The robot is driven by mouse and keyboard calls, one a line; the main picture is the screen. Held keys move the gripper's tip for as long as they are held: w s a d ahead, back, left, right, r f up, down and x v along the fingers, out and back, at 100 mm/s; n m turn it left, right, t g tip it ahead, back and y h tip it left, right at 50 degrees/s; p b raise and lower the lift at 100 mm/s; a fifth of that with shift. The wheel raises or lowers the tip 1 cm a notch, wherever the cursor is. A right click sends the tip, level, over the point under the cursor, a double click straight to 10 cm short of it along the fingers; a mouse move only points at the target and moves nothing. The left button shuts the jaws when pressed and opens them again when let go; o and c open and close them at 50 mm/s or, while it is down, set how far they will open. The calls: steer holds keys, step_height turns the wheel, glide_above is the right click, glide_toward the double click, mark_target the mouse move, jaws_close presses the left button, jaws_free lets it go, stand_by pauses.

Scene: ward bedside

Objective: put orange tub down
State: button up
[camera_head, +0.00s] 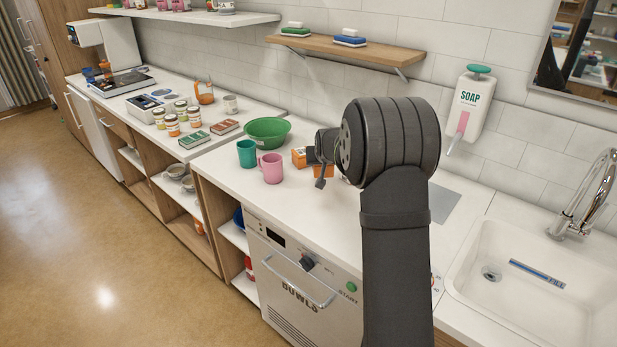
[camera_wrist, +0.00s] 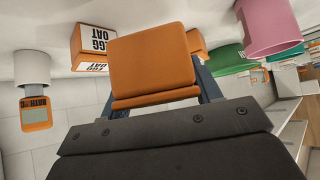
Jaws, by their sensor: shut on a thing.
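The orange tub (camera_wrist: 152,62) fills the middle of the wrist view, with a smooth face and a lip along its lower edge. My gripper (camera_wrist: 160,92) is shut on it, with one dark finger on each side. In the head view my gripper (camera_head: 318,170) is low over the white counter, right of the pink mug, and part of the orange tub (camera_head: 323,171) shows between the fingers. My arm hides much of it. I cannot tell whether the tub touches the counter.
An orange-and-white carton (camera_wrist: 92,45) stands close beside the tub. A pink mug (camera_head: 271,168), a teal mug (camera_head: 247,154) and a green bowl (camera_head: 268,132) stand to the left. A grey plate (camera_head: 443,204) and the sink (camera_head: 530,285) are to the right.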

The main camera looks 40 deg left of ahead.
steer(key=a+f, duration=0.1)
steer(key=s+a+f, duration=0.1)
steer(key=a, duration=0.1)
steer(key=a+f, duration=0.1)
steer(key=a, duration=0.1)
steer(key=shift+s+a+f, duration=0.15)
steer(key=shift+s+f, duration=0.05)
steer(key=shift+s, duration=0.1)
steer(key=shift+f, duration=1.9)
steer(key=shift+f, duration=0.2)
steer(key=o, duration=1.1)
steer(key=shift+r, duration=0.1)
